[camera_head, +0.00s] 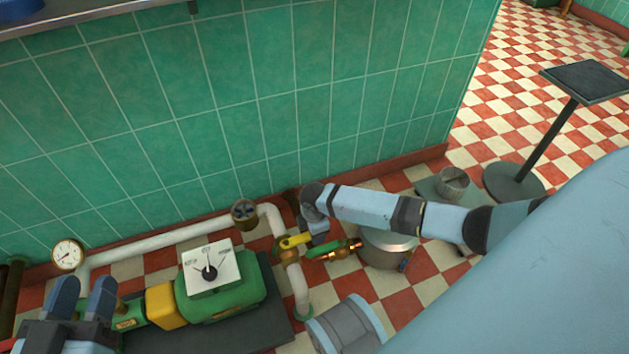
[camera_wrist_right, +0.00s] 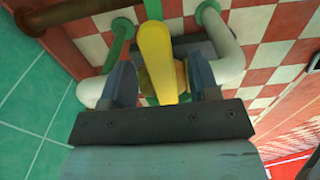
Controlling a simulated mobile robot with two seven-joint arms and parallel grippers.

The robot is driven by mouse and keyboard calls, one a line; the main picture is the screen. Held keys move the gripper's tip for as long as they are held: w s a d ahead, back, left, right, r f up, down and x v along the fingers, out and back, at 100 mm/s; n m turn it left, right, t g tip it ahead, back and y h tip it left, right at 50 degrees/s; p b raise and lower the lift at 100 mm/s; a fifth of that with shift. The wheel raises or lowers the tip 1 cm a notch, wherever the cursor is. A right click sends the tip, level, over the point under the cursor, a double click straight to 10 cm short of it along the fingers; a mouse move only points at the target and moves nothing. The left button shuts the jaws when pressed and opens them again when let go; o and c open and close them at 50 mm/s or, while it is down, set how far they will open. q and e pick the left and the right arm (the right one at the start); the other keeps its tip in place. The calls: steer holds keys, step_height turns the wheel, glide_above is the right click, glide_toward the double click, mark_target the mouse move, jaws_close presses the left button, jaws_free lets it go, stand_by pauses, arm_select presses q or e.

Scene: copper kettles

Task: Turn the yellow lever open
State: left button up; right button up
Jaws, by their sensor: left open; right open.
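The yellow lever (camera_head: 295,241) sits on a brass valve (camera_head: 289,257) in the white pipe, low in front of the green tiled wall. In the right wrist view the lever (camera_wrist_right: 154,55) stands between the two fingers of my right gripper (camera_wrist_right: 161,82). The fingers are open, with a visible gap on each side of the lever. In the head view my right gripper (camera_head: 312,228) is at the lever, its fingers partly hidden by its own arm. My left gripper (camera_head: 84,288) is open and empty at the lower left, near the green pump.
A green pump (camera_head: 222,298) with a white dial box (camera_head: 209,267) stands left of the valve. A pressure gauge (camera_head: 67,254) is at the far left. A green-handled fitting (camera_head: 330,250) and a metal pot (camera_head: 386,249) are close to the right. A black stand (camera_head: 550,135) is farther off.

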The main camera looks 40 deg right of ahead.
steer(key=shift+f, duration=0.35)
